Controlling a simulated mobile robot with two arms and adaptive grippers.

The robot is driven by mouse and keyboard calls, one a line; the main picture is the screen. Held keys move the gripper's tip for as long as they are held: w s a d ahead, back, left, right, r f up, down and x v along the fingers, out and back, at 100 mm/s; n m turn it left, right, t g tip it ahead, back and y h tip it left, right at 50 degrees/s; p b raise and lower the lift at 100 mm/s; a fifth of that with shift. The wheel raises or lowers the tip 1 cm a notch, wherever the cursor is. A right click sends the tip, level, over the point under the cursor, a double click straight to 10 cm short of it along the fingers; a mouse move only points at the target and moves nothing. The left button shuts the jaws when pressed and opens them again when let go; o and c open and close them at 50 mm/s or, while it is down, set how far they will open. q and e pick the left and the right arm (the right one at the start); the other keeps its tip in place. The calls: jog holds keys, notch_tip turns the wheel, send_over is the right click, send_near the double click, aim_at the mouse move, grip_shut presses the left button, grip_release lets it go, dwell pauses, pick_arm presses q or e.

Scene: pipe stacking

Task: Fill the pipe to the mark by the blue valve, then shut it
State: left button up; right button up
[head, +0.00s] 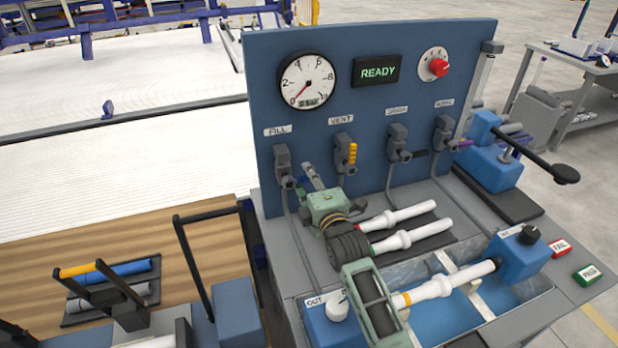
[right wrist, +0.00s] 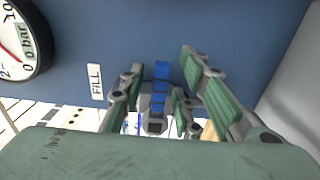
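The white pipe (head: 432,290), with an orange band, lies clamped in the test trough between two blue end blocks. My right gripper (head: 313,178) is in front of the panel, just right of the FILL valve and below VENT. In the right wrist view its fingers (right wrist: 162,72) are apart, with the blue handle seen between them; contact cannot be told. My left gripper is not in view.
The gauge (head: 307,82) needle is near zero and the display (head: 377,71) reads READY. A yellow VENT handle (head: 351,156) is close to my right gripper. Two white pipes (head: 403,216) lie behind the trough. A blue clamp (head: 492,165) with a black lever stands at the right.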

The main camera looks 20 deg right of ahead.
grip_shut()
jog(key=shift+w, duration=0.1)
dwell(0.5)
